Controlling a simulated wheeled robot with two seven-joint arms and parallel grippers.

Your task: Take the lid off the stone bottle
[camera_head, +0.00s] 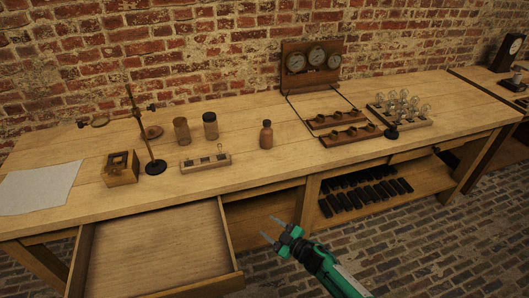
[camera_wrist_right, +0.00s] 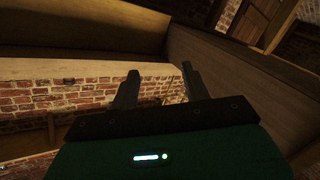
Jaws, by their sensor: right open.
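The stone bottle (camera_head: 266,137) is a small reddish-brown bottle standing upright on the wooden workbench, right of the two jars. Its darker lid (camera_head: 267,123) sits on its neck. My right gripper (camera_head: 270,228) is open and empty, below and in front of the bench's front edge, well apart from the bottle. In the right wrist view the two fingers of the right gripper (camera_wrist_right: 158,82) are spread with nothing between them. My left gripper is not in view.
The bench drawer (camera_head: 155,255) stands pulled open and empty at the front left. Two jars (camera_head: 210,126) (camera_head: 181,131) and a small wooden rack (camera_head: 205,163) stand left of the bottle. Wooden holders (camera_head: 350,135) and a bulb board (camera_head: 405,120) are to its right. Bench surface in front is clear.

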